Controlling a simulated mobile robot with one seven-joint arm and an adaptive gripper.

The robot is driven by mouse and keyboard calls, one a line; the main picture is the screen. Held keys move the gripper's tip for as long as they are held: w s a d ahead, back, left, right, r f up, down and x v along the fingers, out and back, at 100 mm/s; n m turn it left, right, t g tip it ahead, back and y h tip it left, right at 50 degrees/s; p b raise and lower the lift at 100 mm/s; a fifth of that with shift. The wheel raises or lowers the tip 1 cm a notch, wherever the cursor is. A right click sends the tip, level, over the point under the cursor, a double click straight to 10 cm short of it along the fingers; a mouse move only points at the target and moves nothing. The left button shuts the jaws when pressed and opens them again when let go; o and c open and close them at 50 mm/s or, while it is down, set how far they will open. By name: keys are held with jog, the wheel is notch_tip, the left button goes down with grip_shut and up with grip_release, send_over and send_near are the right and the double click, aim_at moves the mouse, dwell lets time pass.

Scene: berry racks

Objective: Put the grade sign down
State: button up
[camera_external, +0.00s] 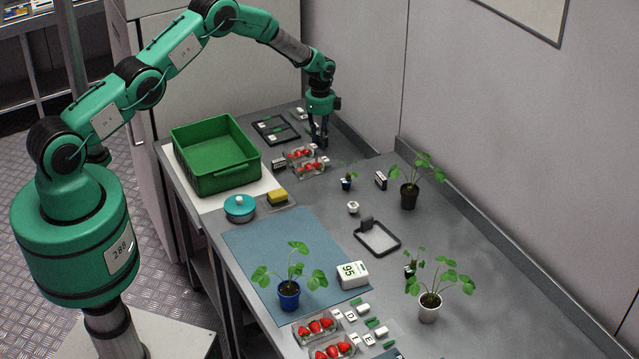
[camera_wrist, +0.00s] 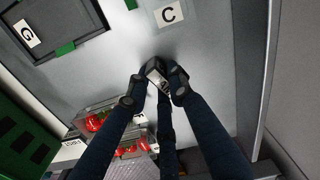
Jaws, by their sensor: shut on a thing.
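My gripper (camera_wrist: 163,86) is shut on a small pale grade sign (camera_wrist: 160,78), pinched between its dark fingertips. Part of a dark letter shows on the sign, but the fingers cover much of it and I cannot read it surely. In the external view my gripper (camera_external: 319,142) points down at the far end of the grey table, just right of the strawberry punnets (camera_external: 301,153). The held sign cannot be made out there. I cannot tell whether it touches the table.
A sign marked C (camera_wrist: 168,14) lies ahead of my fingers. A black frame (camera_wrist: 72,48) holds a sign marked G (camera_wrist: 27,33). A green crate (camera_external: 214,181) stands left, a small potted plant (camera_external: 346,184) nearer on the table. Bare table surrounds my fingertips; the wall is close right.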

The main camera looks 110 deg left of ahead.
jog(key=shift+f, duration=0.2)
jog(key=o, duration=0.9)
jog(key=shift+o, duration=0.2)
jog(key=shift+r, duration=0.15)
notch_tip(320, 180, up, 12)
dwell(0.5)
jog(key=shift+r, duration=0.1)
dwell(0.3)
